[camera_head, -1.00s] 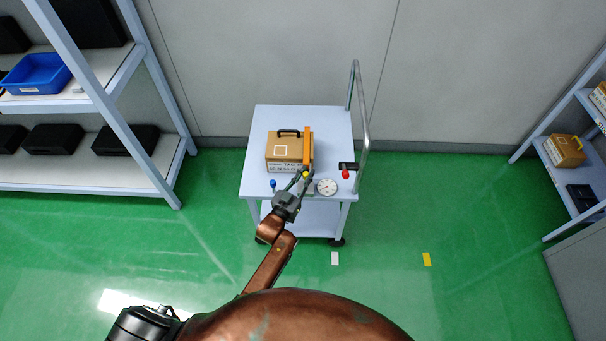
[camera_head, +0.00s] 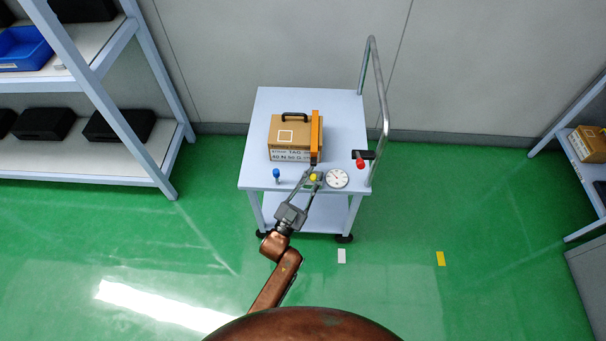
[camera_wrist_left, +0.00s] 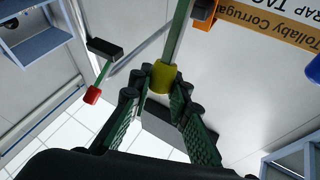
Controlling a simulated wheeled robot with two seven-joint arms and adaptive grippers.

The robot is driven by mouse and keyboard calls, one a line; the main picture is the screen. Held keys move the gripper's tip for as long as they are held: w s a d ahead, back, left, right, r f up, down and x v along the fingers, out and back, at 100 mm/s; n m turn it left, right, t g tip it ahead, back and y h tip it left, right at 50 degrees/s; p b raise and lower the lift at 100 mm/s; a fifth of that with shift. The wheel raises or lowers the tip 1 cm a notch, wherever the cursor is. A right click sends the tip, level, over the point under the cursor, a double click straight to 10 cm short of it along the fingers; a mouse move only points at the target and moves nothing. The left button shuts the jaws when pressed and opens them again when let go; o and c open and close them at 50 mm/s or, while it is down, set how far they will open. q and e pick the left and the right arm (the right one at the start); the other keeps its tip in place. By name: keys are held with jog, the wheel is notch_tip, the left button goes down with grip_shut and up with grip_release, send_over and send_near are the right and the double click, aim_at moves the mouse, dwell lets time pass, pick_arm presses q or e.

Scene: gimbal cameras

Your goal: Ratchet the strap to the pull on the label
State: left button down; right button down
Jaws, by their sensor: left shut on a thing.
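A cardboard box (camera_head: 284,133) with a black handle stands on the cart top, an orange strap (camera_head: 315,133) running over its right side. Its front label (camera_head: 290,155) shows "TAG" and what looks like "40 N 50"; the rest is too small to read. A yellow knob (camera_head: 314,177) sits at the cart's front edge, below the strap. My left gripper (camera_head: 310,181) is shut on it; the left wrist view shows the yellow knob (camera_wrist_left: 162,78) on a green-grey bar between the fingers. A round white dial (camera_head: 337,178) is just right of it; its reading is too small to tell. My right gripper is not in view.
A blue-tipped post (camera_head: 276,173) and a red-tipped lever (camera_head: 360,163) flank the knob and dial. The cart (camera_head: 260,110) has a tall metal handle (camera_head: 384,110) on its right. Shelves stand left (camera_head: 150,165) and right. The green floor in front is open.

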pick_arm(q)
jog(key=c, duration=1.8)
grip_release()
jog(key=v, duration=1.2)
jog(key=shift+f, duration=0.1)
